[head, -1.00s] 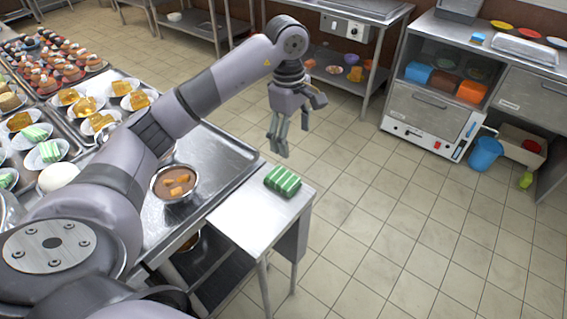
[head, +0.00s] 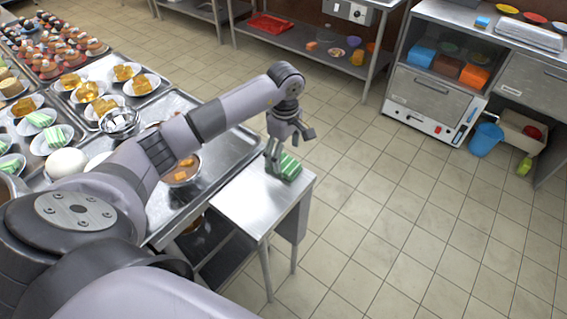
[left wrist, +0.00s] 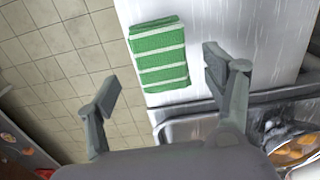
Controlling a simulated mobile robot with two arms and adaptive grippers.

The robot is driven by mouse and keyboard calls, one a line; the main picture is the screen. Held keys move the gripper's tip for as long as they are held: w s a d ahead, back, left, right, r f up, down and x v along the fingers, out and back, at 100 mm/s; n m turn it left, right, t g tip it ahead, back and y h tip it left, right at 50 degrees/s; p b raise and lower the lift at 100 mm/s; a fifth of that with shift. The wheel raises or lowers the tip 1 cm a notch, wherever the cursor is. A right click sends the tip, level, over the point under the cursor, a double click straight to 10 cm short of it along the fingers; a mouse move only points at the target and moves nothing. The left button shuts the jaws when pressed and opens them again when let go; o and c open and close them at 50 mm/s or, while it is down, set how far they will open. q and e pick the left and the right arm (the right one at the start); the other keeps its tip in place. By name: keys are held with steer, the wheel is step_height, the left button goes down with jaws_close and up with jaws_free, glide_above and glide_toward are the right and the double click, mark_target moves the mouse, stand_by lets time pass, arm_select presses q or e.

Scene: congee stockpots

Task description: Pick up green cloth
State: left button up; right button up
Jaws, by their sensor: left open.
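The green cloth (head: 289,168) with white stripes lies folded on the small metal side table (head: 243,208). In the left wrist view the cloth (left wrist: 159,55) lies flat near the table's edge, ahead of the two fingertips and between their lines. My left gripper (head: 273,158) is above the table beside the cloth and covers part of it in the head view. In the left wrist view the gripper (left wrist: 164,80) has its fingers spread wide with nothing between them. My right gripper is not in view.
A steel counter (head: 225,150) with a bowl of brown soup (head: 183,171) adjoins the small table on the left. Plates of cakes stand farther back. Tiled floor (head: 400,230) is free to the right. A blue bucket (head: 486,139) stands by the far cabinet.

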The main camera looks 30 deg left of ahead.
mark_target(283, 162)
arm_select(q)
step_height(283, 162, down, 4)
steer(key=shift+s+a+r+p, duration=0.1)
steer(key=shift+a+r+p, duration=0.1)
steer(key=shift+p, duration=0.25)
steer(key=shift+f, duration=0.3)
steer(key=shift+c, duration=0.8)
steer(key=c, duration=1.1)
steer(key=shift+o, duration=0.2)
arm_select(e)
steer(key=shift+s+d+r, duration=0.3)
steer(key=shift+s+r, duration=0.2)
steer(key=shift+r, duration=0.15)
arm_select(q)
steer(key=shift+r, duration=0.1)
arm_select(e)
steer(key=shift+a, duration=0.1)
